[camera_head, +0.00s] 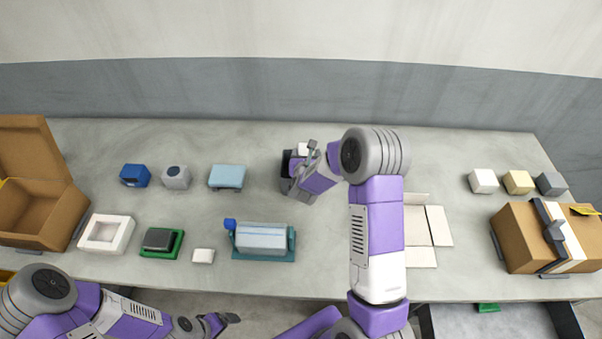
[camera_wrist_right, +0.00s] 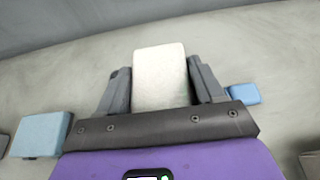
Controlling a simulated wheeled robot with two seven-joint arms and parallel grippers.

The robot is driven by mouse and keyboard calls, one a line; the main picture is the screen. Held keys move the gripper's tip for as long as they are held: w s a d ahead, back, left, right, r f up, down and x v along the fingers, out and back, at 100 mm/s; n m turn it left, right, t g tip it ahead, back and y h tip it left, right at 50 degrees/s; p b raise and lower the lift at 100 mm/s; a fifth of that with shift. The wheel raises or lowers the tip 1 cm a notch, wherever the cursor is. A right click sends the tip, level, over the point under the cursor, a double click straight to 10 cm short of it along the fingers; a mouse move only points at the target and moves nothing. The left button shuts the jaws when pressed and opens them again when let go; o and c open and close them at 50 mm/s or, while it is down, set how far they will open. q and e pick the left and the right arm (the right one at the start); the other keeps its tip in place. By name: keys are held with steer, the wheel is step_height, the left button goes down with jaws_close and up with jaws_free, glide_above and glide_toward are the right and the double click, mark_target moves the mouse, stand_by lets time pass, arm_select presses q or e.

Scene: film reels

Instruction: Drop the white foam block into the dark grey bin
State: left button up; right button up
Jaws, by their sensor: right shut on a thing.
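My right gripper (camera_head: 304,153) is shut on the white foam block (camera_head: 303,148) at the back middle of the table. In the right wrist view the off-white block (camera_wrist_right: 160,75) sits between the two grey fingers.
A blue-and-teal holder (camera_head: 263,240) lies in front. Cardboard boxes stand at both table ends. An open white carton (camera_head: 428,238) lies right of my arm.

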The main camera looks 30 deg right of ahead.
steer(key=shift+f, duration=0.6)
steer(key=o, duration=1.1)
steer(key=b+v, duration=0.1)
steer(key=v, duration=0.6)
steer(key=shift+s+a, duration=0.15)
steer(key=shift+s, duration=0.05)
steer(key=shift+r, duration=0.2)
